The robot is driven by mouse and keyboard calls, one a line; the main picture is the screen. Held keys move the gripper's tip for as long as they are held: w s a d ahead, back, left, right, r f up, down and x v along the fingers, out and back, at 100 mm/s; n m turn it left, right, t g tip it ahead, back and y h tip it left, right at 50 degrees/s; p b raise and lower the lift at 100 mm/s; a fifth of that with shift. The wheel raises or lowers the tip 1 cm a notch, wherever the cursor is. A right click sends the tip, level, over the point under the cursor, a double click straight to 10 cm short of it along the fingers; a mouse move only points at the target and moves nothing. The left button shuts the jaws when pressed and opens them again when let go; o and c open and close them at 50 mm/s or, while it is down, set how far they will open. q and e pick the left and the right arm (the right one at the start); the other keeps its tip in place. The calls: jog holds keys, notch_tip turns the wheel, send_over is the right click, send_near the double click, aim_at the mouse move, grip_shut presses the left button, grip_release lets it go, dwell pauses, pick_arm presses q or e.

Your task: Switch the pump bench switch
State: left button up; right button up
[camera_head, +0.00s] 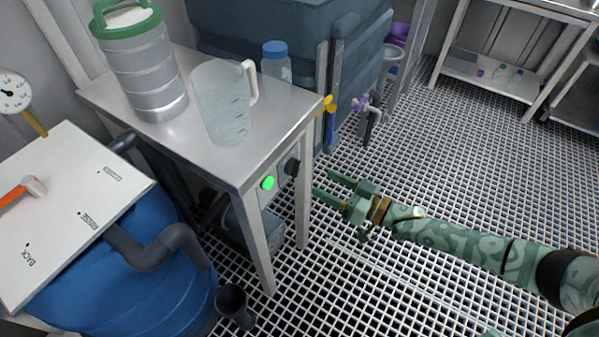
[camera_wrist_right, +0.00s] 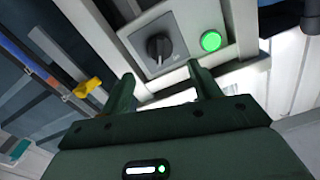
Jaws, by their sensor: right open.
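The pump bench switch is a black rotary knob (camera_wrist_right: 159,47) on a grey plate, left of a lit green round lamp (camera_wrist_right: 211,41) in the right wrist view. In the head view the dark knob (camera_head: 292,167) and the green lamp (camera_head: 268,183) sit on the side of the metal bench (camera_head: 200,125), below its top. My right gripper (camera_head: 336,186) is open and empty, to the right of the bench leg, its fingers pointing toward the switch. In the right wrist view the fingers (camera_wrist_right: 160,84) stand apart below the knob, not around it. My left gripper is out of view.
A steel canister (camera_head: 148,75), a clear jug (camera_head: 224,105) and a blue-capped bottle (camera_head: 276,64) stand on the bench. The grid floor (camera_head: 460,170) is open to the right.

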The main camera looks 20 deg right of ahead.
aim_at(294, 168)
jog(key=b+x, duration=0.2)
jog(key=x, duration=0.6)
jog(key=shift+a, duration=0.15)
jog(key=shift+w, duration=0.15)
jog(key=c, duration=1)
